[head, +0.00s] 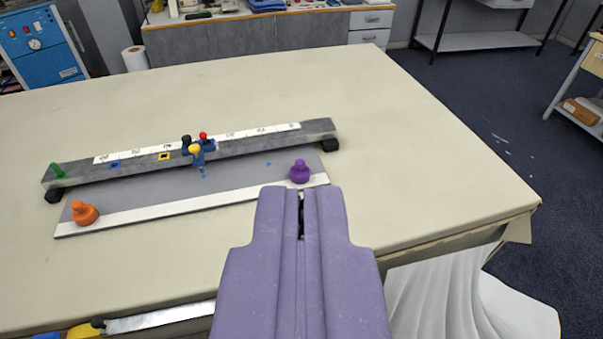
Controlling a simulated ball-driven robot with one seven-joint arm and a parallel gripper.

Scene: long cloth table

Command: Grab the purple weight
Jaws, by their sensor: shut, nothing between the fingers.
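The purple weight (300,172) stands upright near the right end of a flat grey board with a white front strip, on the cloth table. It is a small squat piece with a round knob on top. My gripper (301,190) is the purple pair of jaws at the bottom centre. It is shut and empty, with only a thin dark slit between its fingers. Its tips show just below the purple weight in the picture.
An orange weight (84,213) stands at the board's left end. Behind the board runs a long grey beam (240,145) with a blue slider (199,152), coloured knobs and a green peg (58,170). The cloth table (420,150) is clear to the right and behind.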

